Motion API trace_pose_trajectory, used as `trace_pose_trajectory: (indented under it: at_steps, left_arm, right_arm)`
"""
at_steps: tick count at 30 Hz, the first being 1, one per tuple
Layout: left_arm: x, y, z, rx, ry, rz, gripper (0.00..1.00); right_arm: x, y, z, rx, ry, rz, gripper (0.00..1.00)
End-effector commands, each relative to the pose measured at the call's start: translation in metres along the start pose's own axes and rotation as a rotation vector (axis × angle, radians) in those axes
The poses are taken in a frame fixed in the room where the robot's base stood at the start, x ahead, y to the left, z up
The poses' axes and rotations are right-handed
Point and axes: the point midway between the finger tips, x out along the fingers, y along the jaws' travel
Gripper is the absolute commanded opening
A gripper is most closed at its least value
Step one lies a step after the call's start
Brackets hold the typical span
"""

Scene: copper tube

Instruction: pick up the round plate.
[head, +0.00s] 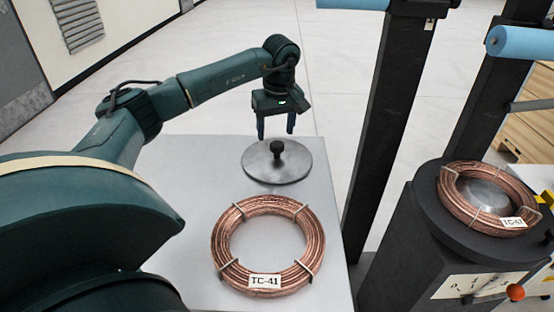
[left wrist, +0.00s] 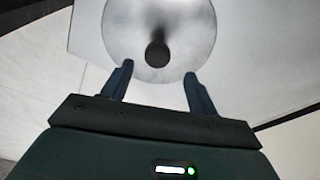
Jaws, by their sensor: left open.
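The round plate (head: 262,164) is a grey metal disc with a black knob (head: 277,148) in its middle. It lies flat on the far end of the light grey table. My left gripper (head: 276,136) points down above the far part of the plate, its two fingers apart and empty. In the left wrist view the plate (left wrist: 125,35) shows beyond the open fingers (left wrist: 158,80), with the knob (left wrist: 157,52) roughly centred between them. I cannot tell the exact height gap. My right gripper is not in view.
A copper tube coil (head: 225,245) labelled TC-41 lies on the table (head: 190,160) nearer me. A dark post (head: 385,110) stands just beyond the table's right edge.

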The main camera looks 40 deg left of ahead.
Motion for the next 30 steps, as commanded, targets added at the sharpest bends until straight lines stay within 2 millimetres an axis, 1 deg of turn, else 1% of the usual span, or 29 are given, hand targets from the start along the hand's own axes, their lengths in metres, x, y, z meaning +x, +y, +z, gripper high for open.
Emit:
trace_pose_trajectory:
  at_steps: [1,5,8,12,15,18,24,30]
  left_arm:
    - [0.005,0.0,0.0,0.0,0.0,0.0,0.59]
    - [0.013,0.001,0.001,0.001,-0.001,0.0,0.59]
    - [0.025,0.002,0.003,0.002,-0.002,-0.001,0.59]
    - [0.047,0.004,0.006,0.001,-0.003,-0.001,0.59]
    - [0.058,0.004,0.005,0.0,-0.002,-0.001,0.59]
    - [0.062,0.004,0.005,0.001,-0.001,0.002,0.59]
    - [0.062,0.004,0.005,0.001,-0.001,0.002,0.59]
    - [0.061,0.004,0.005,0.001,-0.001,0.002,0.43]
  right_arm:
    - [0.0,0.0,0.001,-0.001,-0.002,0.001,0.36]
    - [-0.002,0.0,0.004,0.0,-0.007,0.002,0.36]
    - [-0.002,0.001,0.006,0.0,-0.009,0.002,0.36]
    - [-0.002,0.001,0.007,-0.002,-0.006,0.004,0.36]
    - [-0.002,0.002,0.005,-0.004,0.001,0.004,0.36]
    - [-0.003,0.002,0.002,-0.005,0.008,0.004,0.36]
    - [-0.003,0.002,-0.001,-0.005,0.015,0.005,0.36]
    - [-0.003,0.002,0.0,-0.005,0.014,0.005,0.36]
